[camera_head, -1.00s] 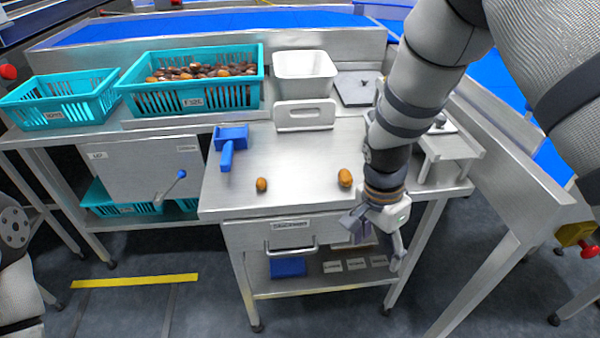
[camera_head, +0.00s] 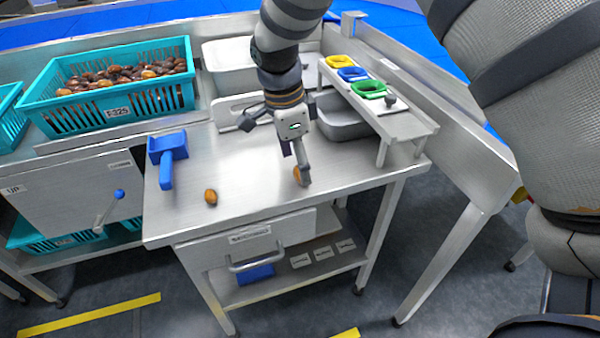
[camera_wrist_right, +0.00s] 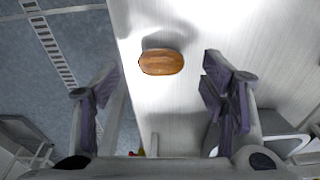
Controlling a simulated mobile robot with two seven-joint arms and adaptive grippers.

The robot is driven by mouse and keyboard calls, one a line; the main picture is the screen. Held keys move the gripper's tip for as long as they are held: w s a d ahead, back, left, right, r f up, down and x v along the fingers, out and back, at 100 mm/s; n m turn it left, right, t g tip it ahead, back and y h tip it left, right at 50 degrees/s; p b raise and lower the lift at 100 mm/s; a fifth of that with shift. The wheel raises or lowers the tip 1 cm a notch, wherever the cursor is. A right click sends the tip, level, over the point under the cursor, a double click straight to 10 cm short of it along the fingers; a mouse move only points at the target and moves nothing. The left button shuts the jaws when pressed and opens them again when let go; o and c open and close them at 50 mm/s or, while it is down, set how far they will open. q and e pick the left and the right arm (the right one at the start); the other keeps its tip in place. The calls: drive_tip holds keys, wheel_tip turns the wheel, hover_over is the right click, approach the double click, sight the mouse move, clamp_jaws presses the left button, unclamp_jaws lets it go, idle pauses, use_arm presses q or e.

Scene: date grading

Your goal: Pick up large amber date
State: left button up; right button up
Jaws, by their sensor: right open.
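A large amber date (camera_head: 297,174) lies on the steel table near its front right part, partly hidden behind a finger of my right gripper (camera_head: 275,152). In the right wrist view the date (camera_wrist_right: 162,63) is a brown-orange oval lying near the table's edge. There it sits between the two spread fingers of my right gripper (camera_wrist_right: 160,78), slightly beyond their tips, with nothing held. A second, smaller-looking date (camera_head: 210,197) lies apart to the left. My left gripper is out of view.
A blue scoop-like tool (camera_head: 167,158) lies at the table's left. A rack (camera_head: 410,125) with yellow, blue and green rings stands at the right above a grey bin (camera_head: 345,122). A teal crate (camera_head: 120,105) of dates stands at the back left. The table's front middle is clear.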

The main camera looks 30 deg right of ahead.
drive_tip(key=f, duration=0.2)
drive_tip(key=shift+d+f, duration=0.3)
drive_tip(key=shift+f, duration=0.05)
drive_tip(key=c, duration=0.8)
drive_tip(key=shift+r, duration=0.1)
drive_tip(key=shift+c, duration=0.2)
